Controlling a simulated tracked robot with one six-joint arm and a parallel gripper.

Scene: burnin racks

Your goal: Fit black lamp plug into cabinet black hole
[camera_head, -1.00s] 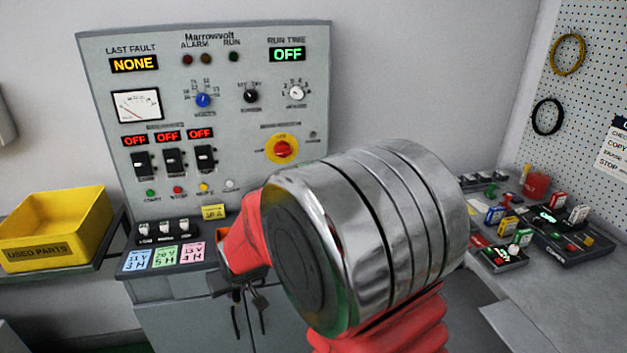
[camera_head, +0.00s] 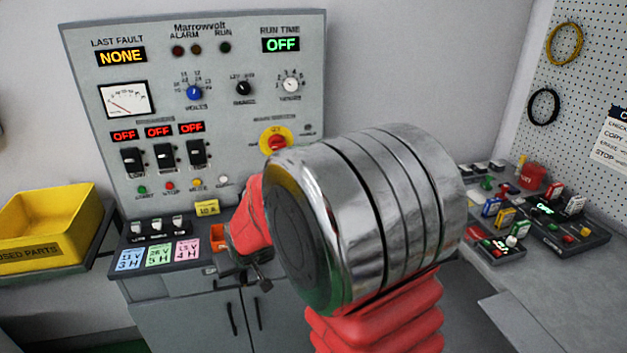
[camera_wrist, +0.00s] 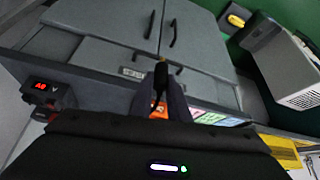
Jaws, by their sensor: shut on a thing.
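The grey cabinet (camera_head: 190,325) stands below the control panel, with two doors and dark handles. My gripper (camera_head: 250,268) is in front of its upper front edge, right of the coloured cards, with the big metal wrist covering part of it. In the wrist view my gripper (camera_wrist: 162,78) is shut on a small dark thing (camera_wrist: 161,74), which I take to be the black lamp plug; its outline is hard to make out. An orange piece (camera_head: 218,236) shows left of the gripper, and orange shows between the fingers in the wrist view (camera_wrist: 159,109). I cannot make out the black hole.
The control panel (camera_head: 230,120) rises behind, with switches and OFF displays. A yellow used parts bin (camera_head: 45,222) is at left. A side bench at right holds several small coloured parts and a red cup (camera_head: 532,177).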

